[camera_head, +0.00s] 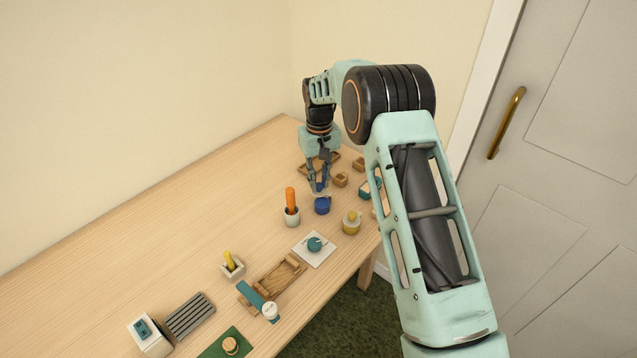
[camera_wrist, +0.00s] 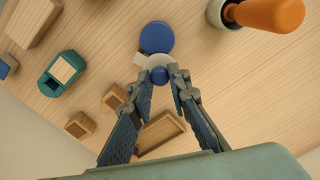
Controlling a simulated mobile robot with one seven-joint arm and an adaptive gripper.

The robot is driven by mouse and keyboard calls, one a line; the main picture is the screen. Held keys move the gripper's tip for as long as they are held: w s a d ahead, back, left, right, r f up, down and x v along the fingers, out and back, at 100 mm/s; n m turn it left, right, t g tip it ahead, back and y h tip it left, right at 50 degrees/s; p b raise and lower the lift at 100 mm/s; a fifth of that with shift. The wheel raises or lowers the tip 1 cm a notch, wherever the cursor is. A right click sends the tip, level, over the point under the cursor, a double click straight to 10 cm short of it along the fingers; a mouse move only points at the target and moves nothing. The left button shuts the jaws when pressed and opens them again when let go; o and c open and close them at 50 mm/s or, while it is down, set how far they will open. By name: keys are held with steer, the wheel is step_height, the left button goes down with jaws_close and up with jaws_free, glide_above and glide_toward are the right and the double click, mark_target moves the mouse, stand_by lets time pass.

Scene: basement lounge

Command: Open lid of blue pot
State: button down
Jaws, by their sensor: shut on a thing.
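The blue pot (camera_head: 322,206) stands upright on the wooden table, just below my gripper. In the wrist view, a round dark blue shape (camera_wrist: 157,37), which looks like the pot, lies beyond my fingertips. My gripper (camera_head: 319,188) points down above the pot. In the wrist view, my gripper (camera_wrist: 170,77) has its fingertips close together around a small blue knob (camera_wrist: 160,75), which appears to belong to the lid. A pale rounded piece (camera_wrist: 156,59) shows between the knob and the blue shape. I cannot tell whether the lid touches the pot.
A grey cup with an orange handle (camera_head: 291,200) stands left of the pot. A yellow-topped pot (camera_head: 351,222) and a white board with a teal knob (camera_head: 314,244) lie nearer. Small wooden boxes (camera_head: 341,179) stand right. The table's left back is clear.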

steer(key=m, duration=0.2)
steer(key=w+m, duration=0.1)
steer(key=shift+d+m, duration=0.25)
steer(key=shift+m, duration=0.05)
steer(key=shift+w+d+m, duration=0.15)
steer(key=shift+m, duration=0.55)
steer(key=shift+w+d+m, duration=0.15)
steer(key=shift+m, duration=0.55)
steer(key=c, duration=1.8)
jaws_free()
step_height(320, 180, up, 12)
steer(key=shift+r, duration=0.1)
